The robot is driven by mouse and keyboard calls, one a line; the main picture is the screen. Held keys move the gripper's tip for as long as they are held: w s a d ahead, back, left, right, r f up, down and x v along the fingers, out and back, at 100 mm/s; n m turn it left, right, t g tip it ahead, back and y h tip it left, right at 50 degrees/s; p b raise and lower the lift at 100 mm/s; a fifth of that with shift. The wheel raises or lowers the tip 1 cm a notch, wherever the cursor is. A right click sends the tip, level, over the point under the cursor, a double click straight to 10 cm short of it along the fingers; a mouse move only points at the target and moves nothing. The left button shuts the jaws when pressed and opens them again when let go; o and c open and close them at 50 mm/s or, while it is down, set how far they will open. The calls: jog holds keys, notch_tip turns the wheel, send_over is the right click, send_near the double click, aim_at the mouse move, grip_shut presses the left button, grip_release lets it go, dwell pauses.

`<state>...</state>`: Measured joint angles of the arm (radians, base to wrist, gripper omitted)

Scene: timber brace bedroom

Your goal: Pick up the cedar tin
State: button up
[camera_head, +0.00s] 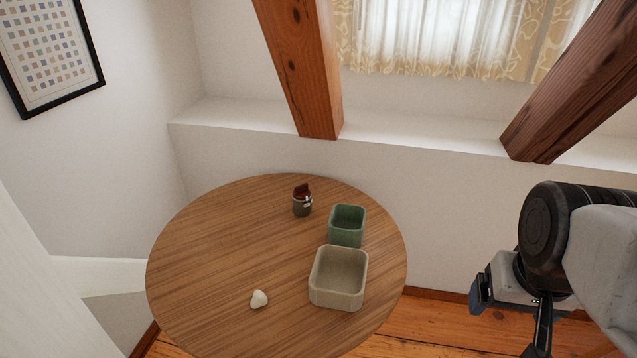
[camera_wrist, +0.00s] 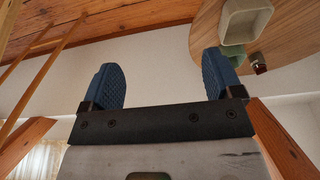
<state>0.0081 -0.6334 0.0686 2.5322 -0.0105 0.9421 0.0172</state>
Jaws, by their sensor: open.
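A small dark tin-like jar with a reddish-brown piece at its top (camera_head: 302,204) stands upright near the back of the round table; it is the likeliest cedar tin, though no label is readable. It also shows small at the table edge in the wrist view (camera_wrist: 259,66). My gripper (camera_wrist: 165,80) is open and empty, its two blue ridged fingers wide apart. In the head view my gripper (camera_head: 480,296) is off the table's right side, well away from the jar.
The round wooden table (camera_head: 220,240) holds a green square container (camera_head: 346,238) right of the jar, a larger beige tray (camera_head: 337,298) in front of it, and a small white lump (camera_head: 259,299). The table's left half is clear. Timber braces (camera_head: 305,70) slope behind it.

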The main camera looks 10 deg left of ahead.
jog(key=shift+o, duration=0.9)
jog(key=w+a+r+n+g+h, duration=0.15)
jog(key=w+n, duration=0.25)
jog(key=w, duration=0.6)
jog(key=w+a+n+h, duration=0.2)
jog(key=w+a+n, duration=0.15)
jog(key=w, duration=0.65)
jog(key=w+a+f+n+t+h, duration=0.15)
jog(key=w+a+f+n, duration=0.3)
jog(key=w+a, duration=0.55)
jog(key=w+a+f+n+t+h, duration=0.1)
jog(key=w+a+f+n+h, duration=0.3)
jog(key=w+a, duration=0.6)
jog(key=w+a+f+n+t, duration=0.2)
jog(key=w+a+f+n, duration=0.2)
jog(key=a+f, duration=0.2)
jog(key=w+a+f+n+t, duration=0.2)
jog(key=w+a+f+n, duration=0.2)
jog(key=a, duration=0.7)
jog(key=w+a+f+n+t, duration=0.2)
jog(key=w+a+f, duration=0.3)
jog(key=a+f, duration=0.3)
jog(key=shift+a+f+n+t, duration=0.3)
jog(key=shift+a+f+n, duration=0.1)
jog(key=shift+a+n, duration=0.45)
